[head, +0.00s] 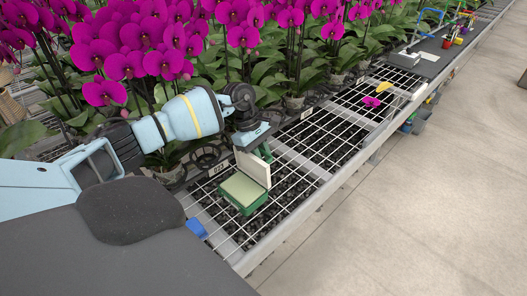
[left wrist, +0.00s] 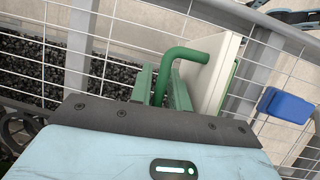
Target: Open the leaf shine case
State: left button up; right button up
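The leaf shine case stands on the wire bench, a green base (head: 231,204) with a pale inside and a cream lid (head: 254,167) raised roughly upright from it. In the left wrist view the lid (left wrist: 217,72) is a cream panel edge-on, with a bent green handle (left wrist: 186,55) on it. My left gripper (head: 260,151) is above the lid. Its green fingers (left wrist: 162,84) stand on either side of the handle's bar and appear shut on it. The base is mostly hidden in the left wrist view. My right gripper is not in view.
Potted magenta orchids (head: 135,60) crowd the bench's back side, close to my left arm. A blue piece (head: 196,228) sits at the bench's front edge. A fallen magenta flower (head: 371,101) lies farther right on the mesh. The mesh between is clear.

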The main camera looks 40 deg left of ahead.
pick_arm(q)
jog(key=shift+r, duration=0.1)
jog(key=shift+r, duration=0.45)
notch_tip(320, 180, up, 2)
jog(key=shift+r+b, duration=0.25)
jog(key=shift+b, duration=0.1)
jog(key=s+d+r, duration=0.1)
jog(key=s+d, duration=0.8)
jog(key=s, duration=0.4)
jog(key=shift+d+r+b, duration=0.2)
jog(key=shift+r+b, duration=0.05)
jog(key=shift+b, duration=0.2)
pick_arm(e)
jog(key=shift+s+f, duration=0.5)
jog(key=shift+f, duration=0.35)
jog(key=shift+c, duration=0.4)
